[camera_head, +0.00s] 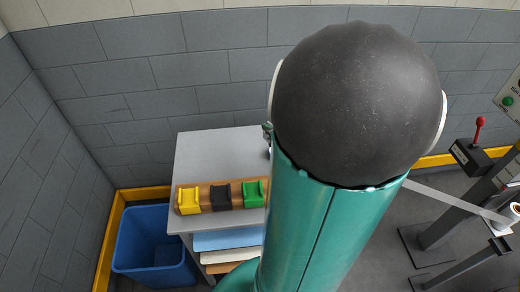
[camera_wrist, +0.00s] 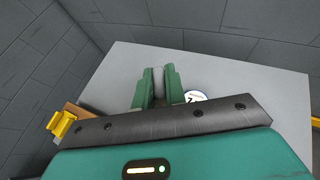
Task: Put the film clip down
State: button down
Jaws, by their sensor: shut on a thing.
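My gripper (camera_wrist: 158,88) shows in the wrist view, with its two green fingers shut on a small grey piece (camera_wrist: 159,77). I take this piece to be the film clip; most of it is hidden between the fingers. It is over the grey tabletop (camera_wrist: 235,75); I cannot tell whether it touches the top. In the head view, my arm hides the gripper and the held piece.
A wooden rack with a yellow clip-like piece (camera_head: 189,201), a black one (camera_head: 220,197) and a green one (camera_head: 252,193) lies along the table's front edge. A round white disc (camera_wrist: 195,96) is right of my fingers. A blue bin (camera_head: 153,245) stands left of the table.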

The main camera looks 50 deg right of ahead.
jog(key=s+d+m+h, duration=0.1)
jog(key=s+d, duration=0.1)
jog(key=s, duration=0.4)
jog(key=x, duration=0.5)
jog(key=a+f+x, duration=0.1)
jog(key=x, duration=0.4)
jog(key=a+f+x, duration=0.1)
jog(key=x, duration=0.4)
jog(key=shift+s+a+f, duration=0.1)
jog(key=shift+f, duration=0.15)
jog(key=shift+w+f, duration=0.3)
jog(key=shift+f, duration=0.15)
jog(key=shift+w+f, duration=0.15)
jog(key=shift+f, duration=1.4)
jog(key=shift+f, duration=0.2)
jog(key=c, duration=1.5)
grip_release()
jog(key=shift+o, duration=0.2)
